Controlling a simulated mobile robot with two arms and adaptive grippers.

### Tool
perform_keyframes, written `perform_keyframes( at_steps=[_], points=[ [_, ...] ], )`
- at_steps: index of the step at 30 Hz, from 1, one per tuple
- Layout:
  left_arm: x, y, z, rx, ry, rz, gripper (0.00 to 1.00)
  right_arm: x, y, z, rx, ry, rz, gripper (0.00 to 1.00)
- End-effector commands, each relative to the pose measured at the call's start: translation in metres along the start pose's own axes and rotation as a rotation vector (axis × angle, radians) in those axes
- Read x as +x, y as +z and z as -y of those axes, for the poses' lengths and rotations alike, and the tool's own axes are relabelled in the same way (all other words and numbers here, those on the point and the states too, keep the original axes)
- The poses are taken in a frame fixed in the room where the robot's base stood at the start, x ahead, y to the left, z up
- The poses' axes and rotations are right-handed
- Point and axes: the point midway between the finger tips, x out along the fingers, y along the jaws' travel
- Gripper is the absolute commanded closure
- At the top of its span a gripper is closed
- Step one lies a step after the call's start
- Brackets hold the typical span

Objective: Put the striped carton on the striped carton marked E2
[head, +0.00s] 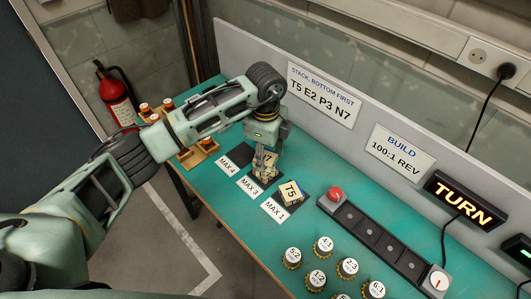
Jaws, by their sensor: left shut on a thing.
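My left gripper (264,168) points down at the middle of the bench and is shut on a small pale yellowish carton (268,178). The gripper hides much of it, so I cannot read a mark or be sure of its stripes. It is over the dark pad by the MAX 3 card (250,185); I cannot tell whether it rests on another carton there. I cannot make out a mark E2. A carton marked T5 (290,191) stands on the pad by the MAX 1 card (274,209). My right gripper is not in view.
The MAX 4 card (228,166) lies beside a bare dark pad. A wall sign (319,95) reads T5 E2 P3 N7, bottom first. Several round labelled parts (323,246) stand at the front, near a long strip with a red button (335,194). A wooden rack (196,153) is behind my left arm.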

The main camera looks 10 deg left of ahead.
Motion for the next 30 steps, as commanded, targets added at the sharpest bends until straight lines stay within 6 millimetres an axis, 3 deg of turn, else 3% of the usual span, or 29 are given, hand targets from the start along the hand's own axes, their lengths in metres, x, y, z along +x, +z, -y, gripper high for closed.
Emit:
perform_keyframes(
  at_steps=[1, 2, 8, 20, 23, 30],
  points=[
    [0.003, 0.000, 0.000, 0.000, 0.000, 0.000, 0.83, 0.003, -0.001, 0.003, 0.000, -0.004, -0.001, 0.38],
    [0.002, 0.000, 0.000, 0.000, 0.000, 0.000, 0.55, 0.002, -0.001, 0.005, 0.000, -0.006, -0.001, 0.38],
    [0.002, 0.000, 0.000, 0.000, 0.000, 0.000, 0.38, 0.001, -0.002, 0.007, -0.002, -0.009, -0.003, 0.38],
    [-0.005, 0.000, 0.001, 0.000, -0.003, -0.001, 0.38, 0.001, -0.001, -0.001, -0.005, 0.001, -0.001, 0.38],
    [-0.018, 0.000, 0.002, -0.001, -0.005, 0.000, 0.38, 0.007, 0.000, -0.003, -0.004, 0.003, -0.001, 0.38],
    [-0.070, 0.000, 0.002, 0.001, -0.006, 0.001, 0.38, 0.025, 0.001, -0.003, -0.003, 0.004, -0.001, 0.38]
  ],
)
